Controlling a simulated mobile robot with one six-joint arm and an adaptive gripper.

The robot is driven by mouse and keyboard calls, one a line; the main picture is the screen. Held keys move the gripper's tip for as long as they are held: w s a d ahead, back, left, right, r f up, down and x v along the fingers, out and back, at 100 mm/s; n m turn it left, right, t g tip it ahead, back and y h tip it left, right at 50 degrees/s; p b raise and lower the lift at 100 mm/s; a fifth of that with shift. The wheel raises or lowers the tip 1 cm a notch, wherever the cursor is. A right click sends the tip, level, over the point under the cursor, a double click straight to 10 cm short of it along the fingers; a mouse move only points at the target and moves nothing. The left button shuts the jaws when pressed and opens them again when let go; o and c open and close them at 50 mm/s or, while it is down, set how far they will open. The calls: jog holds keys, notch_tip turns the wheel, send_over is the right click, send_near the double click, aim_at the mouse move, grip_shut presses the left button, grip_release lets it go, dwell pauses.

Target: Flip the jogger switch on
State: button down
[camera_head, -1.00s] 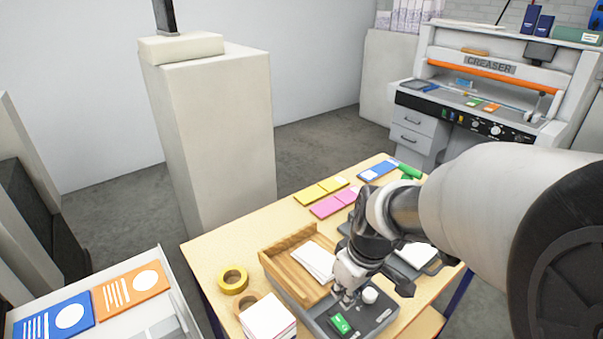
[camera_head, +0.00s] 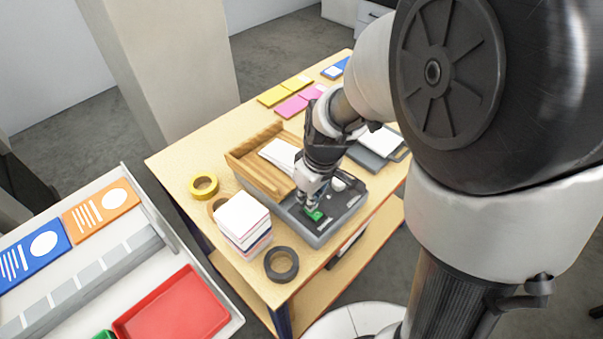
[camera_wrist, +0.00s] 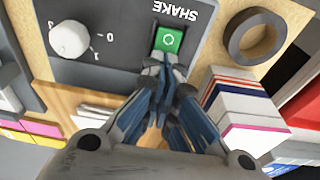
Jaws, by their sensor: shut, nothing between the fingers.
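The jogger (camera_head: 327,228) stands on the wooden table, with a dark grey control panel and a wooden tray holding white sheets. In the wrist view its green switch (camera_wrist: 168,40), marked with a white circle, sits beside the word SHAKE.
A stack of cards (camera_head: 243,222) and a dark tape roll (camera_head: 281,264) stand close by the jogger's front left. A yellow tape roll (camera_head: 203,186) lies further left. Pink cards (camera_head: 291,106) and yellow cards (camera_head: 272,96) lie at the back. A red tray (camera_head: 175,310) is at lower left.

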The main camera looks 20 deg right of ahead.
jog(key=shift+w+a+f+g+p, duration=0.2)
jog(key=shift+g+p, duration=0.3)
jog(key=shift+p, duration=0.7)
jog(key=shift+w+f+b, duration=0.1)
jog(key=shift+f+b, duration=0.1)
jog(key=shift+b, duration=0.25)
jog(key=shift+d, duration=0.1)
jog(key=shift+s, duration=0.2)
jog(key=shift+s+d+r, duration=0.35)
jog(key=shift+s, duration=0.2)
